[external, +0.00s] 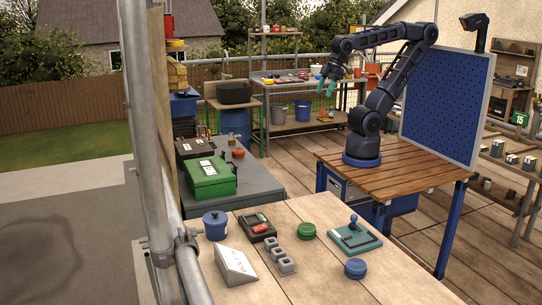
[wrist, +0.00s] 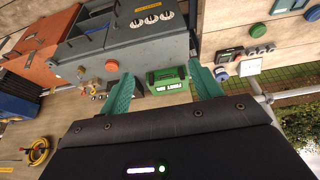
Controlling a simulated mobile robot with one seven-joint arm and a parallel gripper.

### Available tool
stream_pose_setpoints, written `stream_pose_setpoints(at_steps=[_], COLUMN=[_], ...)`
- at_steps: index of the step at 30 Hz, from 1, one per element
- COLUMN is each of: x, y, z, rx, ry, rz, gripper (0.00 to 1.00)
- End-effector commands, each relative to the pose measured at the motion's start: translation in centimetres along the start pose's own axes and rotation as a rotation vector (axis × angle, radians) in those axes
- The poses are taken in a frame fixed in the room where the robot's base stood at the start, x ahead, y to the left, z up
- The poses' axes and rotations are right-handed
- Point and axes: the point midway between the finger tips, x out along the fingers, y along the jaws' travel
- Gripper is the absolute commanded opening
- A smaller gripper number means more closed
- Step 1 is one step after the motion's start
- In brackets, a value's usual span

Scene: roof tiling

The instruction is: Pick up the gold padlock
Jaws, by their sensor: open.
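My gripper (external: 326,87) hangs in the air at the end of the raised arm. In the wrist view my gripper (wrist: 160,70) shows two teal fingers spread wide, with nothing held between them. I cannot make out the gold padlock for certain. A small gold-toned item (wrist: 82,69), too small to identify, sits on the grey bench to the left of the fingers, near a round red-orange object (wrist: 112,66). In the external view the red-orange object (external: 238,153) lies on the grey bench, with a small item (external: 232,141) behind it.
A green first aid box (wrist: 166,80) shows between the fingers, beyond them; a green case (external: 208,178) is on the grey bench. A wooden front table (external: 310,270) carries a blue pot (external: 215,226) and switch boxes. A blue pegboard (external: 445,105) stands beside my arm.

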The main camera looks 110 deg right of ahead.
Motion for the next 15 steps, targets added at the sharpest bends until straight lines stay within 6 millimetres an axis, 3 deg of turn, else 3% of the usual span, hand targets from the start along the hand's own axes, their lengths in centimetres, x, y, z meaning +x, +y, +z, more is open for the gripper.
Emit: stream_pose_setpoints(at_steps=[5,15], x=[0.4,3.9], y=[0.5,4.8], z=[-1.1,-7.7], rx=[0.033,0.269], ry=[-0.007,-0.045], rz=[-0.003,-0.004], gripper=[0.64,0.64])
